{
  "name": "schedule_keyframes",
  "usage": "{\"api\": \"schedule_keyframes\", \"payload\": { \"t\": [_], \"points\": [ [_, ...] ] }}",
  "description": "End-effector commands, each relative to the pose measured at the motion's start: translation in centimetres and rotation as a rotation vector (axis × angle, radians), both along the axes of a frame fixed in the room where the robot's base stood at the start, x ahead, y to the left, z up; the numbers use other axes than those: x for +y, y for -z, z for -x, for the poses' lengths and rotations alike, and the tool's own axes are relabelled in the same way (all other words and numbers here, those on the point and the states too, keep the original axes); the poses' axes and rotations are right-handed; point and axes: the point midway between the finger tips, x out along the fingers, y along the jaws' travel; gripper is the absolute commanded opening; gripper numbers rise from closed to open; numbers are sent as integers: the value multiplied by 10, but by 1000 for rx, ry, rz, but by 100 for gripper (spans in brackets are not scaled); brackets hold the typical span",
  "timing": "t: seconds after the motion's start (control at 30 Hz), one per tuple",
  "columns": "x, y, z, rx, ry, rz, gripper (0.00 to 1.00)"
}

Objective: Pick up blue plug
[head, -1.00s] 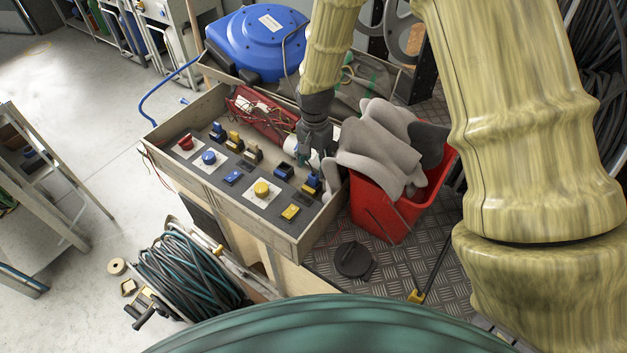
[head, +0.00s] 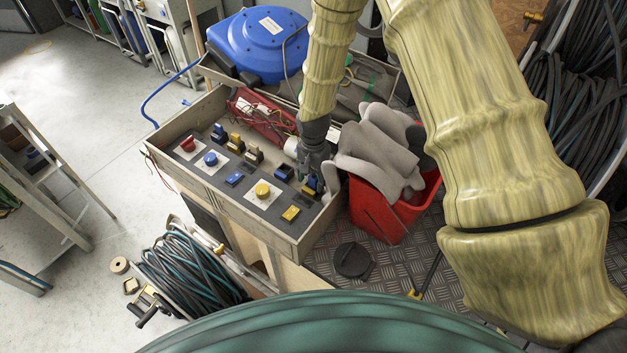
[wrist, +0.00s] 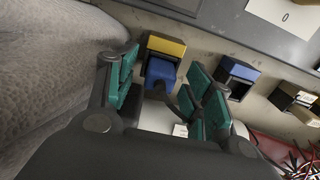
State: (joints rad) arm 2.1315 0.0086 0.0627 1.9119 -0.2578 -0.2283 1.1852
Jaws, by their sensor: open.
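A blue plug (wrist: 160,73) with a yellow part (wrist: 165,46) behind it shows in the wrist view, between and just beyond the fingertips. In the head view this blue plug (head: 311,183) stands at the panel's right end, partly hidden by my gripper. My gripper (wrist: 165,88) is open, with one green-padded finger on each side of the blue plug. I cannot tell whether the pads touch it. In the head view my gripper (head: 317,178) points down over that end of the panel. Another blue piece (wrist: 240,72) on a black base sits to the right in the wrist view.
The wooden-edged panel (head: 283,238) carries several plugs and buttons, including a yellow button (head: 262,190). Red wires (head: 262,118) lie behind, near a blue reel (head: 257,42).

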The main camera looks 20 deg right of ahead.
Motion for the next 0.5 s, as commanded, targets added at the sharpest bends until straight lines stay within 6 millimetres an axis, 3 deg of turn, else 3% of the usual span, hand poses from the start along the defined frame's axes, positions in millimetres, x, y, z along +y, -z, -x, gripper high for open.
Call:
{"api": "schedule_keyframes", "payload": {
  "t": [0.33, 0.5],
  "points": [
    [0, 4, 0, 0, 1, 0, 50],
    [0, 4, 0, 0, 1, 0, 19]
  ]
}}
